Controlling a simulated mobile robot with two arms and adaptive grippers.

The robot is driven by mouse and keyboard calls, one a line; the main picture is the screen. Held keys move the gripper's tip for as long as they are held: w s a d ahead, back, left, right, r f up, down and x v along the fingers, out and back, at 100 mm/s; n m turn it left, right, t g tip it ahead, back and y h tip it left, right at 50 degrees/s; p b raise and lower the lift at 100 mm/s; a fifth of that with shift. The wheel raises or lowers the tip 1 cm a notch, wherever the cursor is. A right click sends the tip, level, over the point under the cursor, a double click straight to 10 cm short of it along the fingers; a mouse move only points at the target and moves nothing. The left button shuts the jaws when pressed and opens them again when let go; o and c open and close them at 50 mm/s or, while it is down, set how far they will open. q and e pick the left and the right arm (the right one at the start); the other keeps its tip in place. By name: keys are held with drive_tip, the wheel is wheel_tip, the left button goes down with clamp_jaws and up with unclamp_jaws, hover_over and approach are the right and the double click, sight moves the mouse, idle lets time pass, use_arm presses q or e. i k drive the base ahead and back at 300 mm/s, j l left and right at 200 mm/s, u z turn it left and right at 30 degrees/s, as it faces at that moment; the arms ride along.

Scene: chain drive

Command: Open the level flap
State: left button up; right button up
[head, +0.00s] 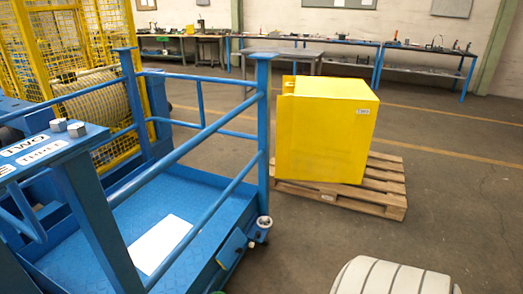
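A blue steel platform (238,207) with railings fills the left and middle of the head view. At its near right corner is a small blue box-like part (231,248) with a dark spot on its face. A round grey and white fitting (264,221) sits just right of it, below the corner post. I cannot tell for sure whether the blue part is the level flap, or whether it is open. No flap is clearly labelled. Neither of my grippers is in view.
Blue railings (200,138) stand around the platform. A yellow cabinet (325,135) stands on a wooden pallet (390,205) to the right. Yellow mesh fencing (60,45) is at the far left. Workbenches line the back wall.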

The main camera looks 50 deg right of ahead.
sight(233, 247)
drive_tip(key=z, duration=1.45)
drive_tip(key=i+l+u, duration=0.4)
drive_tip(key=l, duration=0.35)
drive_tip(key=i+l+u, duration=0.2)
drive_tip(key=l, duration=0.2)
